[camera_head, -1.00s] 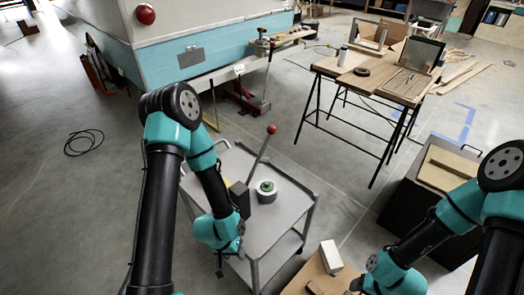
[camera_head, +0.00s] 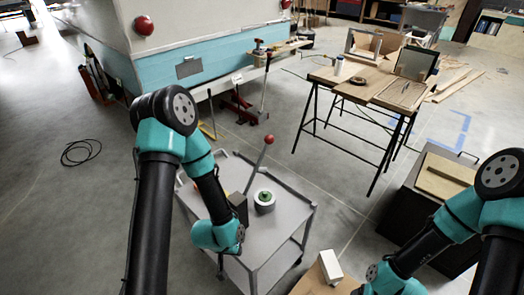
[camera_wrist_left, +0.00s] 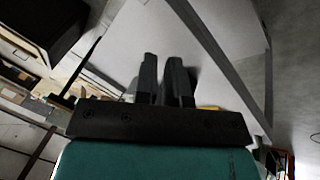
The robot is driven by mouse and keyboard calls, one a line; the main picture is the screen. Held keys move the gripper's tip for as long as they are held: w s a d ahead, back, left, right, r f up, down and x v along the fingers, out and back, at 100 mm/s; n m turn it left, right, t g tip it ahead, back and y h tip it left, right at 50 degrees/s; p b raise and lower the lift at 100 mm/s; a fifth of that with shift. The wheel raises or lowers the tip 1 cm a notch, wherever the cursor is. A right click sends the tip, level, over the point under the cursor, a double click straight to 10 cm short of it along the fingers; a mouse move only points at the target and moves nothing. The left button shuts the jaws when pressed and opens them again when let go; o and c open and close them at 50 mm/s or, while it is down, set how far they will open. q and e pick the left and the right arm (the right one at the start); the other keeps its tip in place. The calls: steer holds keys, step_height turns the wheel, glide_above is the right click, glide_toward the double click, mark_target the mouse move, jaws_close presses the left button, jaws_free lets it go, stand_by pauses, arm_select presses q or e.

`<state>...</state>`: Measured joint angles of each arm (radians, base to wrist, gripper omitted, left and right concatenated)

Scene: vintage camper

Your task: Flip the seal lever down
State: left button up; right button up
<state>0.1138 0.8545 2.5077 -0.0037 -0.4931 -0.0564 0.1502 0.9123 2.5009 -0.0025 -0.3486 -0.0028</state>
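The seal lever (camera_head: 256,166) is a grey rod with a red ball knob. It stands raised from the cart top, leaning up and to the right. A dark box (camera_head: 238,207) is at its lower end, partly hidden by my left arm. A round tin (camera_head: 264,201) with a green centre stands just right of the lever. My left gripper (camera_head: 221,266) points down by the cart's near left edge, apart from the lever. In the left wrist view its two fingers (camera_wrist_left: 163,75) are slightly apart with nothing between them. My right gripper (camera_head: 358,290) is at the bottom edge, mostly hidden.
The grey two-tier cart (camera_head: 285,222) has raised handles. A white box (camera_head: 330,266) stands on a brown board right of it. A workbench (camera_head: 370,85) stands behind, a dark cabinet (camera_head: 418,200) at right. Floor left of my left arm is mostly clear.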

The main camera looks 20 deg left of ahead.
mark_target(267, 142)
arm_select(q)
steer(key=w+r+t, duration=0.2)
steer(key=w+r, duration=0.1)
steer(key=r, duration=0.1)
steer(key=w+r+m+t, duration=0.1)
steer(key=w+r+t, duration=0.1)
steer(key=w+r, duration=0.2)
steer(key=w+r+m+t, duration=0.1)
steer(key=w+r+t, duration=0.2)
steer(key=r, duration=0.2)
steer(key=shift+w+r+y, duration=0.15)
steer(key=shift+w+y, duration=0.1)
steer(key=shift+y, duration=0.05)
jaws_close()
steer(key=w+r+t, duration=0.1)
steer(key=r+t, duration=0.2)
steer(key=r, duration=0.4)
steer(key=w+r+m+t, duration=0.1)
steer(key=w+r+t, duration=0.1)
steer(key=r, duration=0.5)
steer(key=shift+w+d+r+t, duration=0.15)
steer(key=shift+w+r+t, duration=0.15)
steer(key=shift+t, duration=0.5)
steer(key=w, duration=0.4)
steer(key=w+d+f, duration=0.1)
steer(key=w, duration=0.4)
steer(key=w+d, duration=0.1)
steer(key=w, duration=0.3)
steer(key=shift+w+f, duration=0.15)
steer(key=shift+w, duration=0.2)
